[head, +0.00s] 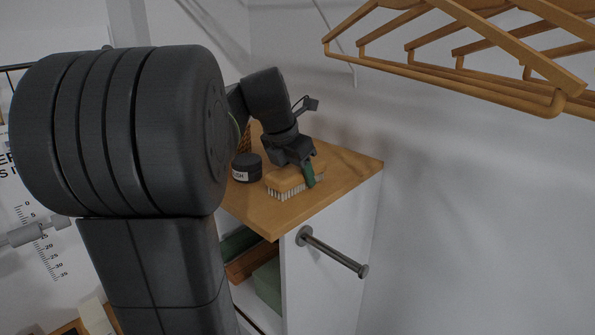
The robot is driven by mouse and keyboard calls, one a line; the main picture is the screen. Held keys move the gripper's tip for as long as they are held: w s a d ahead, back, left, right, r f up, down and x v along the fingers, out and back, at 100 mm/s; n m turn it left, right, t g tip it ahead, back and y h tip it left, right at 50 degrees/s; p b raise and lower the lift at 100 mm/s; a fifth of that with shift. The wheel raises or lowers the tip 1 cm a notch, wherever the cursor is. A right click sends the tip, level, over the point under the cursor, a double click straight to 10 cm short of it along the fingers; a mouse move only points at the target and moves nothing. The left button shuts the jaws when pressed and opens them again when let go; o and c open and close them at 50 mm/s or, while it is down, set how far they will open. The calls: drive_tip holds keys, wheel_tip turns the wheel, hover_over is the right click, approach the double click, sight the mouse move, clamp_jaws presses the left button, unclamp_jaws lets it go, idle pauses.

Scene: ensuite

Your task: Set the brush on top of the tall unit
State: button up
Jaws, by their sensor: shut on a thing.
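The brush (285,181) has an orange-brown wooden back and pale bristles pointing down. It is at the wooden top (345,174) of the tall white unit (332,275), near the front edge. Its bristles appear to be at the surface, but I cannot tell whether they bear on it. My gripper (309,175) is above the brush, pointing down, and shut on it.
A dark round jar (247,167) with a pale label stands left of the brush. A metal peg (332,252) sticks out from the unit's side. Wooden hangers (460,60) hang at the upper right. Folded green and brown cloths (250,262) fill the shelf below. The top's right part is clear.

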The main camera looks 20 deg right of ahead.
drive_tip(key=o, duration=1)
drive_tip(key=shift+f, duration=0.1)
drive_tip(key=v, duration=1.2)
